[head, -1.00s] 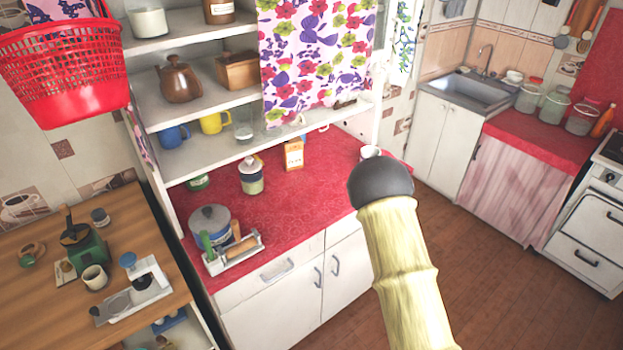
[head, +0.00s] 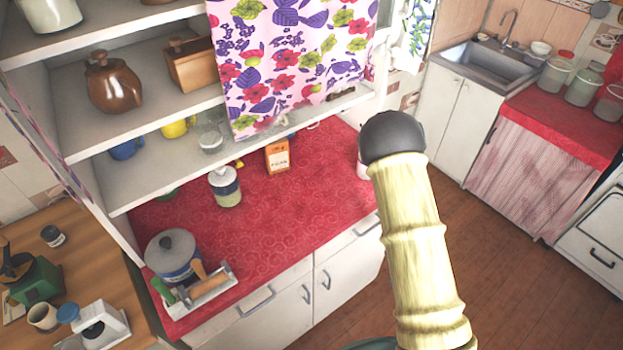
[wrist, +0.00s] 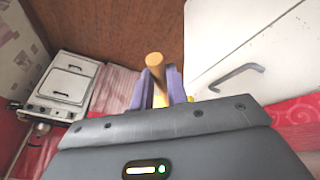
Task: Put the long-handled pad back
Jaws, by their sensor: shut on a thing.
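In the wrist view my gripper (wrist: 161,73), with purple fingers, is shut on a tan wooden handle (wrist: 155,61). The handle's rounded end sticks out past the fingertips. I take it as the long-handled pad's handle; the pad itself is hidden. A small yellow bit shows beside the right finger, too small to name. The gripper is not seen in the head view. There, a low pale holder (head: 215,296) with a wooden handle and a green handle lies on the red counter (head: 270,215), by its front edge.
A lidded pot (head: 172,255) stands behind the holder. A jar (head: 226,187) and an orange carton (head: 277,156) stand further back, under the shelves (head: 105,190). White cabinet fronts (head: 345,268) are below. The red counter's middle is clear. The wooden table (head: 110,290) at left holds several items.

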